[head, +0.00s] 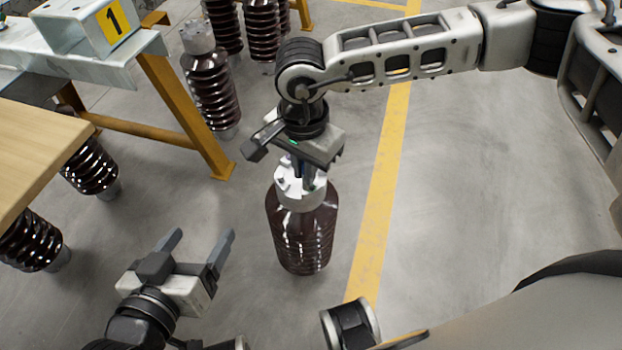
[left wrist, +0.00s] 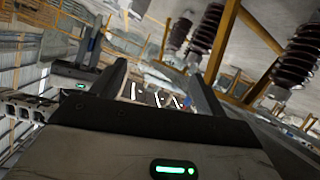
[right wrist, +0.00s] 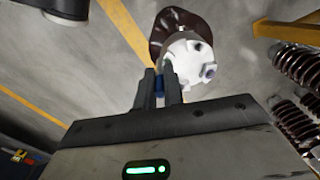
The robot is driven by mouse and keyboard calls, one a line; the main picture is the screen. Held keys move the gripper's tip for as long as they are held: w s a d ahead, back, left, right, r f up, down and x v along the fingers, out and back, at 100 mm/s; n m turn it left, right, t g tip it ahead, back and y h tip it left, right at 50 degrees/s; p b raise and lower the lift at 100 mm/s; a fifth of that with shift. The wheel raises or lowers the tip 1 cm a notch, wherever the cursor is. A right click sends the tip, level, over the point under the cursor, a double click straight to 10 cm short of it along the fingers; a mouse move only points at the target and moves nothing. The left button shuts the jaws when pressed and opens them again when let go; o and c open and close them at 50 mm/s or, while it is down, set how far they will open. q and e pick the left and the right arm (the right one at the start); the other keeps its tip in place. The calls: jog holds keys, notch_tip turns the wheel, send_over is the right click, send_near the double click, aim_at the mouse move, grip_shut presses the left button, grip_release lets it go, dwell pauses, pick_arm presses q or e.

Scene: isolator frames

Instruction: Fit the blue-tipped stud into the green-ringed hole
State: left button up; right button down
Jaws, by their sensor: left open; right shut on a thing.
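A dark brown ribbed insulator (head: 302,235) stands upright on the floor with a white flange cap (head: 300,193) on top. The cap also shows in the right wrist view (right wrist: 187,62), with dark holes and one bluish spot. A small green mark (head: 312,187) shows on the cap in the head view; the hole itself is not clear. My right gripper (head: 298,172) points down just above the cap, shut on the blue-tipped stud (right wrist: 159,86), mostly hidden by the fingers. I cannot tell whether the stud touches the cap. My left gripper (head: 202,240) is open and empty, left of the insulator.
A grey bench with yellow legs (head: 185,115) carries a metal block marked 1 (head: 90,28) at upper left. A wooden tabletop (head: 35,145) is at the left edge. Several other insulators (head: 210,80) stand around them. The floor right of the yellow line (head: 385,180) is clear.

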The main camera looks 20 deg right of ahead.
jog(key=shift+w+d+f, duration=0.3)
jog(key=shift+w+f, duration=0.05)
jog(key=shift+f, duration=0.2)
jog(key=shift+w+d+f, duration=0.25)
jog(key=shift+w+f, duration=0.05)
jog(key=shift+f, duration=0.25)
jog(key=shift+w+d+f+b, duration=0.2)
jog(key=shift+w+f+b, duration=0.05)
jog(key=shift+f+b, duration=0.1)
notch_tip(320, 180, down, 3)
jog(key=shift+w+d+f+b, duration=0.15)
jog(key=shift+f+b, duration=0.05)
jog(key=shift+b, duration=0.2)
jog(key=shift+f, duration=0.1)
pick_arm(q)
jog(key=shift+d+r+t+h, duration=0.25)
jog(key=shift+r+t+h, duration=0.2)
jog(key=shift+r, duration=0.2)
jog(key=shift+f, duration=0.1)
pick_arm(e)
jog(key=c, duration=1.9)
grip_release()
jog(key=shift+f, duration=0.15)
jog(key=o, duration=0.4)
